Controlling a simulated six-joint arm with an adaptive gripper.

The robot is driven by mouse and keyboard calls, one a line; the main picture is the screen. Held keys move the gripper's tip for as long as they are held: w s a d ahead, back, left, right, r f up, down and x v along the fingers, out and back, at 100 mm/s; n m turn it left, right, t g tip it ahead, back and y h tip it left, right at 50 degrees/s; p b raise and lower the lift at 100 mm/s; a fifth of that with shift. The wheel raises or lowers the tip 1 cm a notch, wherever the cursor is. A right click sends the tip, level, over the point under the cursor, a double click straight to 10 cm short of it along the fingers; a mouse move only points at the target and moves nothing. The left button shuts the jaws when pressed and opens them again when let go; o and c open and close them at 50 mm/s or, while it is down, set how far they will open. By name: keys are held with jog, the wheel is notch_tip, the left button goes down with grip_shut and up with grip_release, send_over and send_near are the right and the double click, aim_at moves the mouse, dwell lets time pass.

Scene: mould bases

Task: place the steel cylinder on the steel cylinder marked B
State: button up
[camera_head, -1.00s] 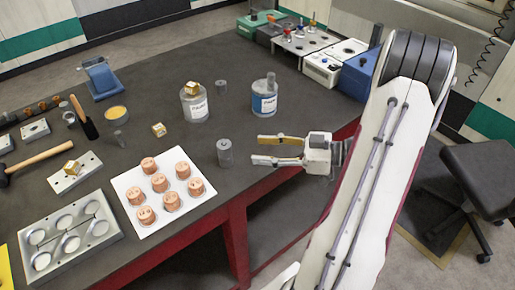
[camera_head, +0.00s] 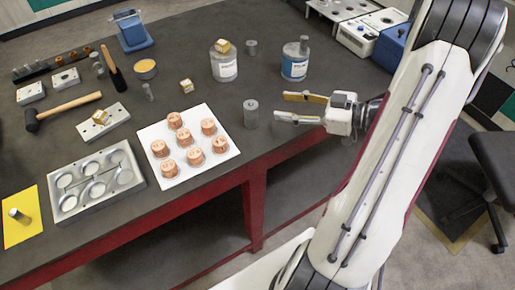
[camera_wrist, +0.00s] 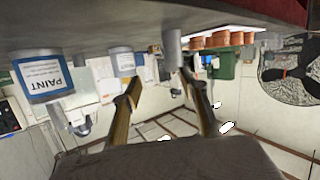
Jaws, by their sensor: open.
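A grey steel cylinder (camera_head: 251,113) stands upright near the table's front edge, with a dark spot on its top. My gripper (camera_head: 281,106) is open and empty, just right of this cylinder, fingers pointing at it. A cylinder (camera_wrist: 173,48) shows ahead of the gripper in the upside-down wrist view. Another steel cylinder (camera_head: 250,48) stands behind, between two paint cans. A further one (camera_head: 304,44) sits on the blue-labelled can. A small one (camera_head: 148,91) stands farther left, and another (camera_head: 18,215) is on the yellow sheet. I cannot read a letter B on any cylinder.
A white plate (camera_head: 163,181) with several copper pieces lies left of the near cylinder. The white-labelled can (camera_head: 223,68) and blue-labelled can (camera_head: 294,68) stand behind. A brass cube (camera_head: 186,86), hammer (camera_head: 65,110) and mould tray (camera_head: 72,210) lie left. The table between cylinder and cans is clear.

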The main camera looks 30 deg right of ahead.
jog(key=w+d+r+m+h, duration=0.1)
jog(key=w+d+r+h, duration=0.2)
jog(key=w+r+h, duration=0.55)
jog(key=s+a+r+m+g+h, duration=0.1)
jog(key=s+a+r+m+h, duration=0.15)
jog(key=r+m+h, duration=0.35)
jog(key=s+a+f+g+y, duration=0.1)
jog(key=s+a+g+y, duration=0.4)
jog(key=s+a, duration=1.7)
jog(key=shift+s+a+f+m+g+y, duration=0.3)
jog(key=shift+s+f+m+g+y, duration=0.1)
jog(key=shift+s, duration=0.2)
